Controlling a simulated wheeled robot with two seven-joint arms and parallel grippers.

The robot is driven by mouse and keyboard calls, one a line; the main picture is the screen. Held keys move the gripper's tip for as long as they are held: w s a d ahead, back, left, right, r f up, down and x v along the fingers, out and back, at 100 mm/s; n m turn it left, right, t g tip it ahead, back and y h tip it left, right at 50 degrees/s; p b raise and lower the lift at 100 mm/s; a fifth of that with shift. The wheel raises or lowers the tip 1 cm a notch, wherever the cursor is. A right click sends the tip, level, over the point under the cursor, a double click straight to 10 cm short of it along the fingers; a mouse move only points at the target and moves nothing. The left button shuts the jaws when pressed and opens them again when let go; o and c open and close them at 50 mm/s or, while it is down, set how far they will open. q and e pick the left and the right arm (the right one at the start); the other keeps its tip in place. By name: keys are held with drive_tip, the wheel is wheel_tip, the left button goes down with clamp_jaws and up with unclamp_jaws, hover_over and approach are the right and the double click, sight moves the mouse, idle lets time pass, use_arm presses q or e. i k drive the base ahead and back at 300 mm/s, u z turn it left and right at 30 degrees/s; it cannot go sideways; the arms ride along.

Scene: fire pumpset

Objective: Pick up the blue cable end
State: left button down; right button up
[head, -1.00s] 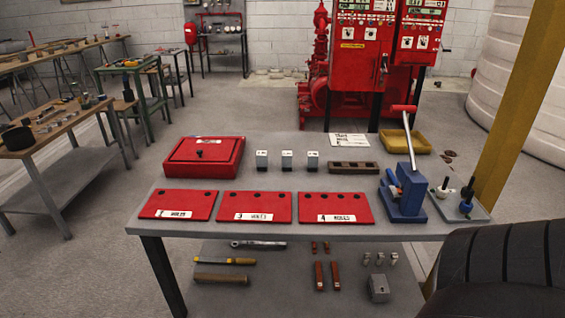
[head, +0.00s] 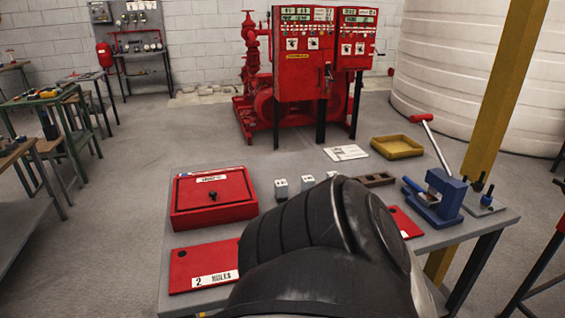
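No blue cable end can be made out for certain. A blue lever press (head: 440,200) with a red-tipped handle (head: 421,118) stands at the right end of the grey table (head: 192,238). A small blue rod-like piece (head: 413,186) shows at the press's left side; I cannot tell what it is. A grey plate (head: 484,205) with small dark and blue upright pieces is right of the press. Neither gripper is in view. A large black part of my own arm covers the front middle of the table.
A yellow tray (head: 397,147) is at the back. A yellow post (head: 505,100) rises behind the press. A red pump cabinet (head: 303,60) stands beyond the table.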

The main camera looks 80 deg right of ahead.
sight(416, 187)
drive_tip(key=i, duration=2.45)
drive_tip(key=z, duration=2.45)
drive_tip(key=i, duration=4.2)
drive_tip(key=z, duration=2.6)
drive_tip(key=i, duration=3.45)
drive_tip(key=z, duration=0.8)
